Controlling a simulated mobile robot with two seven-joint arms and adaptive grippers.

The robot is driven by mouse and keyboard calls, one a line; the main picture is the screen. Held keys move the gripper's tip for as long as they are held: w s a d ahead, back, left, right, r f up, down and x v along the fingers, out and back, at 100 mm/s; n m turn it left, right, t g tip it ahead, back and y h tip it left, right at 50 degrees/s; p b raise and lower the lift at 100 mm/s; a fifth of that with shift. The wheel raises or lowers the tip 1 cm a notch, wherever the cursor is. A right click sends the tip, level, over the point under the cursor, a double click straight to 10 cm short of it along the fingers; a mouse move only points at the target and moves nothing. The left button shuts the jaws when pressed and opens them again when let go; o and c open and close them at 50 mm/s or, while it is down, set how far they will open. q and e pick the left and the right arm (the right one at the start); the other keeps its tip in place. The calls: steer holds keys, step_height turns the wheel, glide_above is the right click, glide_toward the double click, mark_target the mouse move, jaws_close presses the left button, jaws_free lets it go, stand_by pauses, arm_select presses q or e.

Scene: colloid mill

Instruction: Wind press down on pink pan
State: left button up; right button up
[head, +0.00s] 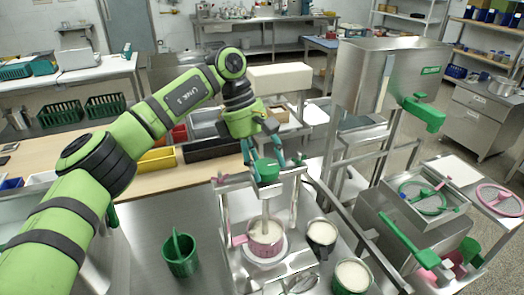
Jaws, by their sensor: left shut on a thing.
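The pink pan (264,240) stands on a white round base under the press frame, with pale stuff in it. The press has a metal crossbar (236,186) and an upright rod (266,210) above the pan. The rod's lower end reaches down to the pan; whether it touches the contents I cannot tell. A green knob (266,171) tops the rod. My left gripper (265,158) points down over the press, its teal fingers shut on the green knob. The palm side of the knob is partly hidden by the fingers. My right gripper is out of view.
A green container (180,254) stands left of the press. A dark pot (321,235) and a green pot (352,276), both with pale contents, stand to the right. The tall steel machine (385,80) rises at the right.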

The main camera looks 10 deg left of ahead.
arm_select(q)
steer(key=m, duration=0.1)
steer(key=m+p, duration=0.1)
steer(key=m+g, duration=0.1)
steer(key=shift+w+d+r+p, duration=0.1)
steer(key=shift+d+r+p, duration=0.15)
steer(key=shift+r+p, duration=0.15)
steer(key=shift+f+m+g+y+p, duration=0.2)
steer(key=shift+m+g+y+p, duration=0.15)
steer(key=shift+m, duration=0.25)
steer(key=shift+f, duration=0.1)
steer(key=o, duration=1.1)
steer(key=shift+d, duration=0.1)
steer(key=shift+s+v, duration=0.2)
steer(key=shift+v, duration=3.55)
